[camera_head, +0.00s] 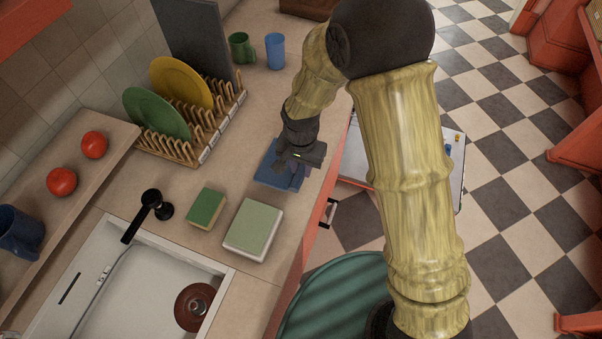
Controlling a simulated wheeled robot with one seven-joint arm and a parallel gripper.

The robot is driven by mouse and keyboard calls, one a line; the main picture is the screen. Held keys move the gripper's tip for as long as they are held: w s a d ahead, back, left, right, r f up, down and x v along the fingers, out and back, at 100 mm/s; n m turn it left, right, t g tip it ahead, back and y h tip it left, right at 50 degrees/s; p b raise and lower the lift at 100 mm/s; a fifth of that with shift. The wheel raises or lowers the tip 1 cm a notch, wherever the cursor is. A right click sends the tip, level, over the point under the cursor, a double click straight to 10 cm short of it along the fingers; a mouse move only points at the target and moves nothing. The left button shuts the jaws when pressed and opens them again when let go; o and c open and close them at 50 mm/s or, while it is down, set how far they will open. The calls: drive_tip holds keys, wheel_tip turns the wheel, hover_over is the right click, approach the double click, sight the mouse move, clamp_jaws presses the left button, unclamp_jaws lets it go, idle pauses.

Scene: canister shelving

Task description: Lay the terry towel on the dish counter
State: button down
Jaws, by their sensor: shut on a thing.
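A blue folded cloth, which looks like the terry towel (268,173), is at the counter's right edge in the head view. My gripper (293,170) is over it, pointing down, and is shut on it. The gripper hides part of the towel. I cannot tell whether the towel touches the countertop or hangs just above it. The beige dish counter (240,168) runs beneath, with a wooden dish rack (205,130) to the left of the towel.
A green plate (155,115) and yellow plate (182,84) stand in the rack. A green mug (240,47) and blue cup (274,51) stand behind. A green sponge (205,208) and pale green block (253,229) lie nearer, beside the sink (140,300).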

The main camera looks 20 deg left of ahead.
drive_tip(key=shift+f+p, duration=0.5)
drive_tip(key=shift+f, duration=1.6)
drive_tip(key=shift+f, duration=0.1)
drive_tip(key=c, duration=1.2)
unclamp_jaws()
drive_tip(key=shift+w+r, duration=0.2)
drive_tip(key=shift+r, duration=0.45)
drive_tip(key=r+b, duration=0.2)
drive_tip(key=r, duration=0.9)
drive_tip(key=shift+s+b, duration=0.2)
drive_tip(key=shift+b, duration=0.2)
